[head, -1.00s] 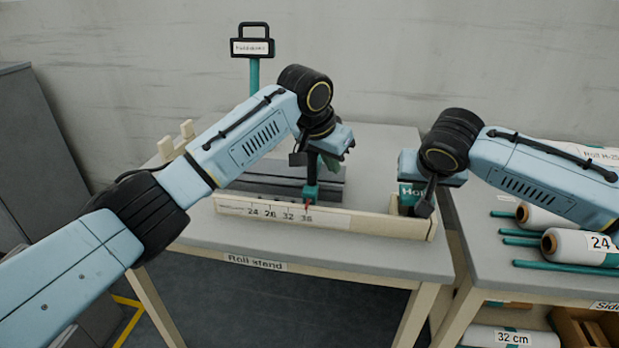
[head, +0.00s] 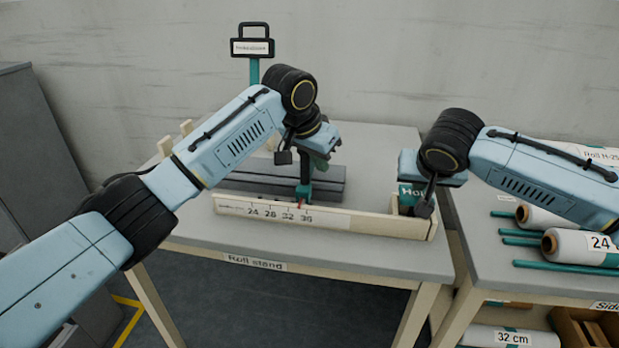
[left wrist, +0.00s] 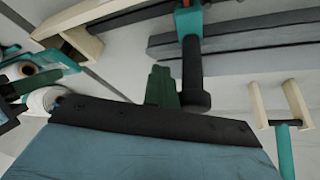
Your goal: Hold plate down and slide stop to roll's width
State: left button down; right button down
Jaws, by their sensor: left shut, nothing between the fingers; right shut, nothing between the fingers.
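The stop (head: 304,190) is a teal slider with a black post and a small red pointer.
The side table at right holds white rolls (head: 575,247) on teal rods; one is marked 24. Its lower shelf holds a 32 cm roll (head: 500,338).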

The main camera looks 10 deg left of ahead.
aim_at(300, 152)
pick_arm(q)
jog(key=a, duration=0.6)
pick_arm(e)
jog(key=shift+s+f, duration=0.1)
jog(key=shift+f, duration=0.1)
dwell(1.6)
pick_arm(q)
jog(key=shift+d, duration=1.2)
pick_arm(e)
jog(key=shift+r, duration=0.15)
notch_tip(300, 152, up, 8)
dwell(1.0)
jog(key=shift+r, duration=0.1)
